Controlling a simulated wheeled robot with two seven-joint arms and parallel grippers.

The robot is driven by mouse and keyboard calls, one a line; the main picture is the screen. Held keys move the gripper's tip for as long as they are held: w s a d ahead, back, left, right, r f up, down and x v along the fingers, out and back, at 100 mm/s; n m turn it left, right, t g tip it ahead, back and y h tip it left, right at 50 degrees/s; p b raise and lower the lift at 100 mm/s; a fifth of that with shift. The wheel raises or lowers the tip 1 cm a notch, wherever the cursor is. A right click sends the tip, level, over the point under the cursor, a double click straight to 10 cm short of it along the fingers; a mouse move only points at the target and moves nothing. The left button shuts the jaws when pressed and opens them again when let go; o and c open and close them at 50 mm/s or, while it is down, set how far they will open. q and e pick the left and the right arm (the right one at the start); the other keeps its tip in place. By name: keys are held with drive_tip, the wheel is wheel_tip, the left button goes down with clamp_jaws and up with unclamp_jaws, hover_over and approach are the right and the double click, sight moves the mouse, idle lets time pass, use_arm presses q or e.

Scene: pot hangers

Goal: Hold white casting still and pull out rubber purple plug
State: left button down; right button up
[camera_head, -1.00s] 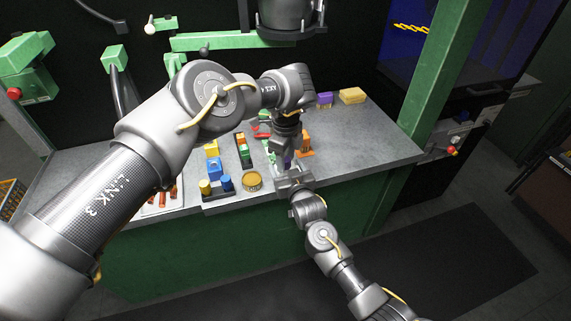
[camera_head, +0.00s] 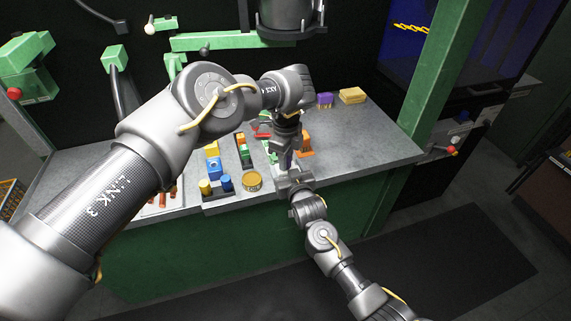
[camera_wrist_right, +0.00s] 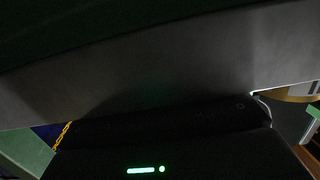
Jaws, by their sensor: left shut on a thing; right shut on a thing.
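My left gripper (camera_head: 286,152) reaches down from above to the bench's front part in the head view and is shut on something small. A small purplish patch (camera_head: 288,160), maybe the plug, shows at its fingertips. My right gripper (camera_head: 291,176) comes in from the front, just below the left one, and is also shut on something. The two grippers are very close together and hide most of what they hold. I cannot make out the white casting, or tell which gripper holds which part. The right wrist view is dark and filled by a close grey surface.
The grey bench (camera_head: 365,150) has free room at its right. An orange part (camera_head: 306,143) stands right of the grippers. A round yellow tin (camera_head: 252,181), a rack with yellow and blue parts (camera_head: 217,188) and several coloured blocks lie left. A purple block (camera_head: 325,99) and yellow sponge (camera_head: 352,95) lie behind.

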use_arm(q)
drive_tip(key=shift+r, duration=0.8)
idle(0.5)
drive_tip(key=shift+r, duration=2.05)
use_arm(e)
drive_tip(key=o, duration=1.5)
drive_tip(key=shift+c, duration=0.2)
drive_tip(key=shift+s, duration=0.1)
drive_tip(key=v, duration=1.1)
drive_tip(key=shift+s+d, duration=0.15)
drive_tip(key=shift+s, duration=0.25)
